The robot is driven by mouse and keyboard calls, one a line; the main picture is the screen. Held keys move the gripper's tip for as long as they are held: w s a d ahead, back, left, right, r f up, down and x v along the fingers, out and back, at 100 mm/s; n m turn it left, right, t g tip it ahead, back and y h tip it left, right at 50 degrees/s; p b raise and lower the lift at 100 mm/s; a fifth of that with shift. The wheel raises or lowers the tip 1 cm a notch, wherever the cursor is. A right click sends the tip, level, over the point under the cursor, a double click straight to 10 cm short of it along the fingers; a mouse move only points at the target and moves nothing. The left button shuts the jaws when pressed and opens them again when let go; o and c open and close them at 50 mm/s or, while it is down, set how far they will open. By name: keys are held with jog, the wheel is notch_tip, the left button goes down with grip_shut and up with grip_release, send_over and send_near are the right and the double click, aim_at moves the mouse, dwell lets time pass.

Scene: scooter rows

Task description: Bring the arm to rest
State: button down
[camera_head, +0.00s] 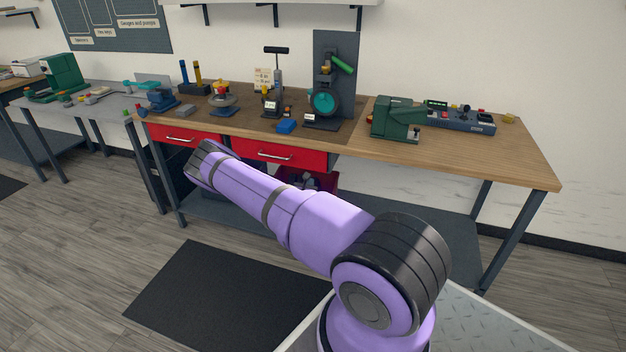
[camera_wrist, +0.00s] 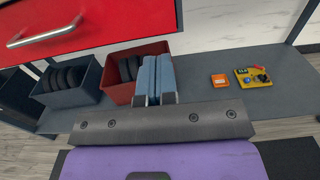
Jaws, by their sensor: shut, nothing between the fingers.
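My gripper (camera_wrist: 155,62) shows in the wrist view as two blue-grey fingers lying side by side, shut with nothing between them. In the head view my purple arm reaches from the lower right toward the front of the workbench (camera_head: 470,158). Its black-banded far end is in front of the red drawers (camera_head: 275,154), and the fingers are hidden there. In the wrist view the fingers overlap the red bin (camera_wrist: 121,90) on the lower shelf (camera_wrist: 215,62); I cannot tell whether they touch it.
A grey bin (camera_wrist: 66,97) with dark round parts stands left of the red bin. An orange box (camera_wrist: 219,80) and a yellow board (camera_wrist: 253,77) lie on the shelf. A red drawer (camera_wrist: 90,32) overhangs. A dark mat (camera_head: 225,300) lies on open floor.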

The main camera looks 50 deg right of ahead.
jog(key=shift+s+a, duration=0.15)
jog(key=shift+a, duration=0.25)
jog(key=a+r+m+g, duration=0.2)
jog(key=r+m+g, duration=0.3)
jog(key=r, duration=0.5)
jog(key=a+r+m+g, duration=0.25)
jog(key=r+m, duration=0.35)
jog(key=r, duration=0.4)
jog(key=s+a+r+m+g+y, duration=0.1)
jog(key=s+a+r+m+y, duration=0.3)
jog(key=r, duration=0.4)
jog(key=s+a+r+m+g+y, duration=0.1)
jog(key=s+a+r+m+y, duration=0.2)
jog(key=a+r, duration=0.45)
jog(key=s+a+r+m+t+y, duration=0.1)
jog(key=s+a+r+t+y, duration=0.1)
jog(key=s+a+r, duration=0.4)
jog(key=s+a+r+m+t+y, duration=0.2)
jog(key=s+a+r, duration=0.4)
jog(key=s+a, duration=0.5)
jog(key=s+a+r+m+t+y, duration=0.1)
jog(key=s+a+r+t+y, duration=0.3)
jog(key=s+a, duration=0.5)
notch_tip(320, 180, up, 3)
jog(key=shift+s+a+f+y, duration=0.1)
jog(key=shift+s+a+y, duration=0.2)
jog(key=shift+a+y, duration=0.55)
